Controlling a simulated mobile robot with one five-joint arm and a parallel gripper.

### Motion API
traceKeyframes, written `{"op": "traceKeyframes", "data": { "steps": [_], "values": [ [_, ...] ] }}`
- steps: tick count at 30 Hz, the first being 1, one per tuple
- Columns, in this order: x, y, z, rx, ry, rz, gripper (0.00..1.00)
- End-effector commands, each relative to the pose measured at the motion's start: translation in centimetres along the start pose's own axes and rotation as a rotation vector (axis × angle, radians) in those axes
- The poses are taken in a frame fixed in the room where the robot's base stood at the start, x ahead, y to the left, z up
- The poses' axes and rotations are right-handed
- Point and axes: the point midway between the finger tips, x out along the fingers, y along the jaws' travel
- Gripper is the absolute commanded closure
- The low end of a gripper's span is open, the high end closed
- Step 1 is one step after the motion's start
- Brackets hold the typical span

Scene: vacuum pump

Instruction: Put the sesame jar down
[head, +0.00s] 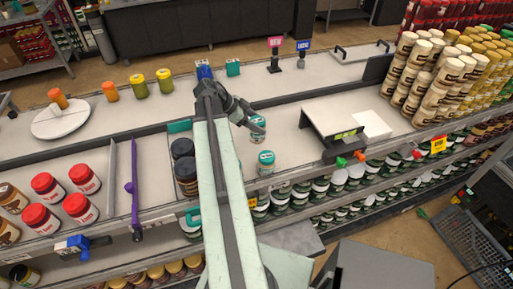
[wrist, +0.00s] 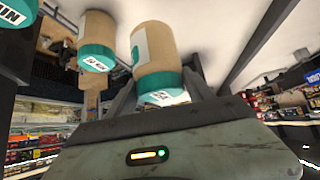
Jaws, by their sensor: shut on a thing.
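The sesame jar (head: 258,125) has a teal lid and a pale body, and it is at my gripper (head: 246,113) over the pale shelf top. A similar teal-lidded jar (head: 266,163) stands on the shelf nearer to me, apart from the held one.
Dark-lidded jars (head: 185,165) stand left of my arm. Red-lidded jars (head: 75,195) are at the left. Bare shelf top lies behind the held jar and between it and the stand.

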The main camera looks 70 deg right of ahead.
Motion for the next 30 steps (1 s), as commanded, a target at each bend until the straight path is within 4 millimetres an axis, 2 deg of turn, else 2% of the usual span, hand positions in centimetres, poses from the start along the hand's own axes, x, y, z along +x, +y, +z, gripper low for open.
{"op": "traceKeyframes", "data": {
  "steps": [1,4,11,18,29,30],
  "values": [
    [1.6,0.0,1.6,0.0,0.0,-0.001,1.0],
    [3.0,0.0,3.0,-0.001,0.0,-0.001,1.0],
    [3.3,-0.1,3.4,-0.002,0.0,-0.002,1.0],
    [5.9,-0.1,6.0,-0.002,0.0,-0.002,1.0],
    [5.9,-0.1,6.1,-0.003,0.0,-0.003,1.0],
    [5.9,-0.1,6.1,-0.003,-0.001,-0.003,0.34]
  ]
}}
